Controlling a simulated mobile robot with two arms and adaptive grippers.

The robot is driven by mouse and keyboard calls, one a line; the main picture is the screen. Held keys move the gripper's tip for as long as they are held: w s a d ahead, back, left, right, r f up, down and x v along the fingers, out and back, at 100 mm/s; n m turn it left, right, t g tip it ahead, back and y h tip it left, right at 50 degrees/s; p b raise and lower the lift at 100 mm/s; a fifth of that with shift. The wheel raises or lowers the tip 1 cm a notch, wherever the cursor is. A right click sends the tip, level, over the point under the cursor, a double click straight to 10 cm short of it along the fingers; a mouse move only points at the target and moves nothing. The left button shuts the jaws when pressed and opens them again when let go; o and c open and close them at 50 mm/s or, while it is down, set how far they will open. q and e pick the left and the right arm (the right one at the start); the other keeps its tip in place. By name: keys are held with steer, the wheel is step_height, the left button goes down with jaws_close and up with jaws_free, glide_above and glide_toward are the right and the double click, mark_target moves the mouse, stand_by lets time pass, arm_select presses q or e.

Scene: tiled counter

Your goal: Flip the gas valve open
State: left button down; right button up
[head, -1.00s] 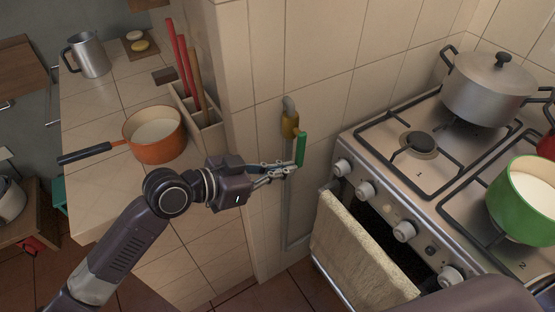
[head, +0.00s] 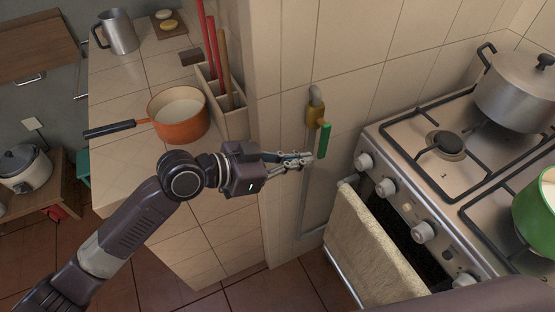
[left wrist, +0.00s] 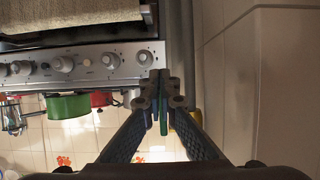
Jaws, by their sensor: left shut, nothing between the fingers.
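My right gripper is not in view.
The stove (head: 405,165) with knobs, a hanging towel (head: 365,245) and pots stands close to the right of the valve. The tiled wall is behind it. An orange pan (head: 180,128) and a utensil holder (head: 232,120) are on the left counter.

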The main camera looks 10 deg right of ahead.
arm_select(q)
steer(key=v, duration=1)
steer(key=shift+a, duration=0.2)
